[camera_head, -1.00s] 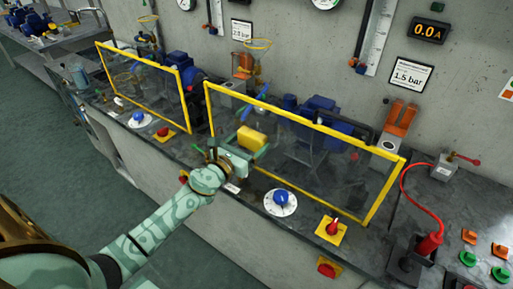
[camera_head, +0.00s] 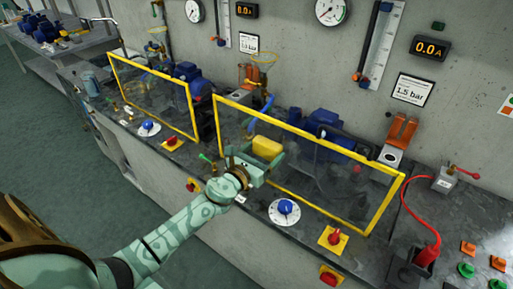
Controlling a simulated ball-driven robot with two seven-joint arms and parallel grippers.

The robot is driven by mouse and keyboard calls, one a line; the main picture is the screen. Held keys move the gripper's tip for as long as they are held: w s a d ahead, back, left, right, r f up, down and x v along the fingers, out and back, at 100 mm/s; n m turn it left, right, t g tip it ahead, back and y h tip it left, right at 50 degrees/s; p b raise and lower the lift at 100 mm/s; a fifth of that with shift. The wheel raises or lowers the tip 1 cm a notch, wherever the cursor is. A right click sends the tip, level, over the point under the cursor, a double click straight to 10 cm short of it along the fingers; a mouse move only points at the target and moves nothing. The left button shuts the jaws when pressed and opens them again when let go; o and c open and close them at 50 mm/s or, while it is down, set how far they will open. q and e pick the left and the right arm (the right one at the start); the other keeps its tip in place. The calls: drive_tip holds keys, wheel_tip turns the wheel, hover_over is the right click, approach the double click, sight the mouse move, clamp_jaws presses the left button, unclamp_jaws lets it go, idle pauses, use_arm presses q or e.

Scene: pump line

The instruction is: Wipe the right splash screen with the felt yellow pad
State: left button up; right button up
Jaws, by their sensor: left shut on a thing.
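The right splash screen (camera_head: 318,172) is a clear pane in a yellow frame, standing upright on the dark bench. My left gripper (camera_head: 262,158) is shut on the felt yellow pad (camera_head: 267,147). The pad is at the left part of the right screen, on the near side. I cannot tell whether the pad touches the pane. Faint greyish marks show on the pane. My right gripper is not in view.
The left splash screen (camera_head: 152,97) stands further left. A blue dial (camera_head: 285,208) and a red switch on a yellow plate (camera_head: 334,237) sit in front of the right screen. A red cable (camera_head: 412,205) loops at the right. Pumps stand behind the screens.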

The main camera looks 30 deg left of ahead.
sight(254, 147)
use_arm(q)
drive_tip(key=shift+s+d+p, duration=0.15)
drive_tip(key=shift+d+p, duration=0.2)
drive_tip(key=shift+d, duration=1.55)
drive_tip(key=shift+s+d+p, duration=0.1)
drive_tip(key=shift+d+p, duration=0.2)
drive_tip(key=shift+d, duration=1.6)
drive_tip(key=shift+w+a+f+b, duration=0.1)
drive_tip(key=shift+a+b, duration=0.3)
drive_tip(key=shift+a, duration=1.5)
drive_tip(key=shift+w+a+b, duration=0.1)
drive_tip(key=shift+a+b, duration=0.3)
drive_tip(key=shift+a, duration=1.5)
drive_tip(key=shift+w+a+b, duration=0.2)
drive_tip(key=shift+a+b, duration=0.3)
drive_tip(key=shift+a, duration=1.3)
drive_tip(key=shift+s+a, duration=0.2)
drive_tip(key=shift+s, duration=2.75)
